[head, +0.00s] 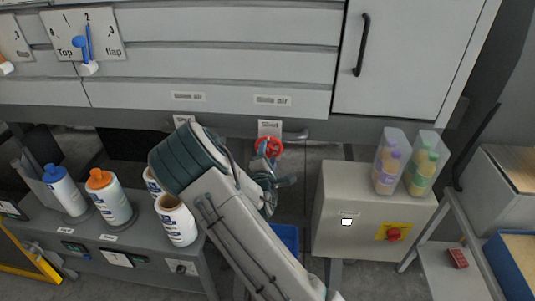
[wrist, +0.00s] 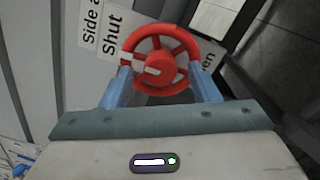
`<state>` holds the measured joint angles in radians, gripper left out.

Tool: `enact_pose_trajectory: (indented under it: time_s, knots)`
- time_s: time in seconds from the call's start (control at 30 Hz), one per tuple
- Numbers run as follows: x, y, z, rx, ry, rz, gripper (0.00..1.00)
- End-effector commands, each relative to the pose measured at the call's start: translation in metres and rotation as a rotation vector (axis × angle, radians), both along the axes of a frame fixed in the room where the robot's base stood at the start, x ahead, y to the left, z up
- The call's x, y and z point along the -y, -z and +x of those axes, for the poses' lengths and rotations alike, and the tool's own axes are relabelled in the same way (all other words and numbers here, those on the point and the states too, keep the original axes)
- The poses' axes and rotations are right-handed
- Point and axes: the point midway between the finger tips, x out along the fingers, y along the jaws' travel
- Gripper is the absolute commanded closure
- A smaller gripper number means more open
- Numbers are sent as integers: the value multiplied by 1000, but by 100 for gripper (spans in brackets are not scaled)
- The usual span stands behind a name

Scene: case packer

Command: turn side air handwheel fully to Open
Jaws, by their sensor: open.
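The side air handwheel is a red spoked wheel (wrist: 160,60) with a white mark on its left part. In the wrist view a "Side a…" and "Shut" label (wrist: 110,35) sits at its left, and a label ending in "en" lies partly hidden at its right. My gripper (wrist: 158,85) is open, its two blue fingers pointing at the wheel, one at each lower side. Whether the fingers touch the rim I cannot tell. In the head view the red wheel (head: 268,147) shows below the "Side air" plate (head: 272,100), partly hidden by my gripper.
A grey box with a red button (head: 393,234) stands right of the wheel, with two clear bottle packs (head: 390,160) on top. Several bottles, one with an orange cap (head: 108,200), stand at the left. A blue crate (head: 287,237) is below my arm.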

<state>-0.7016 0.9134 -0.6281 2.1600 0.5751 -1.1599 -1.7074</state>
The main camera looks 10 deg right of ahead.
Motion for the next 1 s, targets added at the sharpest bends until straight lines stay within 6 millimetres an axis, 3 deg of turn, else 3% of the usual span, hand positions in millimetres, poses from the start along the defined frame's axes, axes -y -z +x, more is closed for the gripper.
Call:
enact_pose_trajectory:
  time_s: [0.27, 0.43, 0.47, 1.0]
  knots:
    - [1, 0, 2, 0, 0, 0, 45]
    - [1, 0, 2, 0, 0, 0, 86]
    - [1, 0, 2, 0, 0, 0, 89]
    - [1, 4, 2, 46, 0, 135, 89]
